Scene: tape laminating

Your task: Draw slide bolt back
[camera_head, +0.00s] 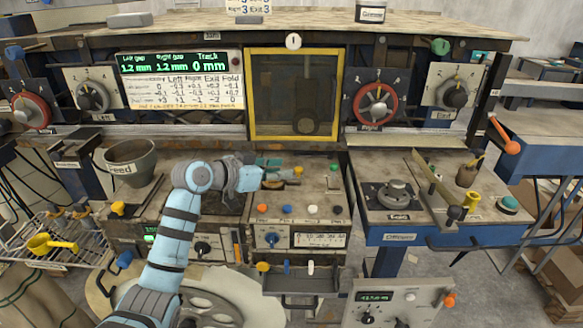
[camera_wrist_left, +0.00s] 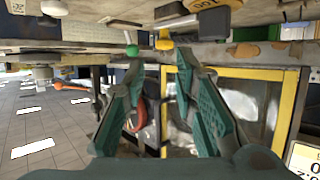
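My left gripper (camera_head: 284,178) reaches in from the left over the middle worktop, level with it and pointing right. In the left wrist view its two teal fingers (camera_wrist_left: 160,62) are spread apart with nothing between them. A yellow knob (camera_head: 298,170) is right by the fingertips in the head view; it seems to show just beyond them in the left wrist view (camera_wrist_left: 163,42). A green knob (camera_head: 334,168) is a little to the right, and shows in the left wrist view (camera_wrist_left: 131,50). I cannot tell for sure which part is the slide bolt. My right gripper is not in view.
A yellow-framed window (camera_head: 248,95) stands behind the worktop. A row of coloured buttons (camera_head: 287,209) lies in front of the gripper. A grey bowl (camera_head: 131,163) is at the left.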

